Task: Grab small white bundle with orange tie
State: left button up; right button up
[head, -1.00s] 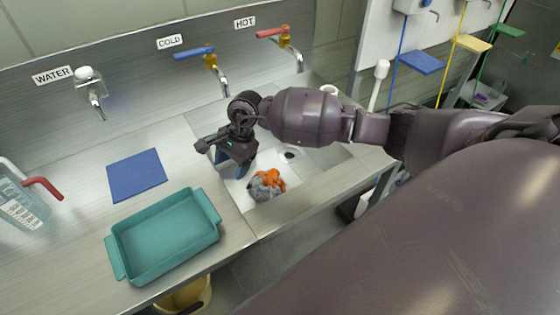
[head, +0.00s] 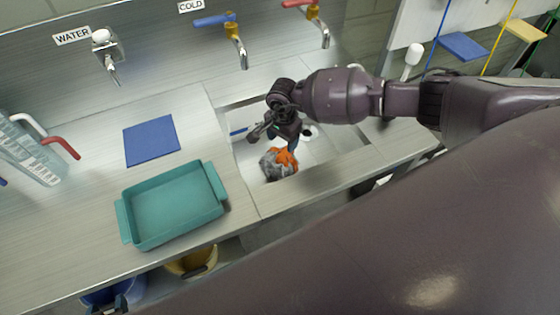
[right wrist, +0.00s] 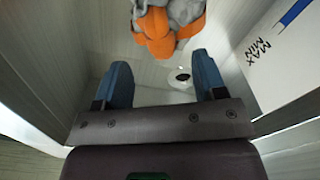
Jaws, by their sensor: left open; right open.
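The small bundle (head: 270,168) is greyish white with an orange tie (head: 285,158). It lies in the sink basin below my right gripper. My right gripper (head: 288,142) is open, with its blue fingers down inside the sink just behind the bundle in the head view. In the right wrist view the bundle (right wrist: 185,12) and its orange tie (right wrist: 155,30) show at the top edge, beyond the fingertips of the open gripper (right wrist: 160,68). Nothing is between the fingers. My left gripper (head: 118,304) shows only partly at the bottom left edge, low beside the counter.
The sink walls (right wrist: 45,70) stand close around my right gripper. A teal tray (head: 172,205) and a blue mat (head: 151,140) lie on the counter left of the sink. Taps (head: 238,45) overhang the back. A yellow bucket (head: 192,262) stands below the counter.

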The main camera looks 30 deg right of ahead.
aim_at(283, 153)
jog(key=shift+s+f, duration=0.15)
jog(key=shift+f, duration=2.5)
grip_shut()
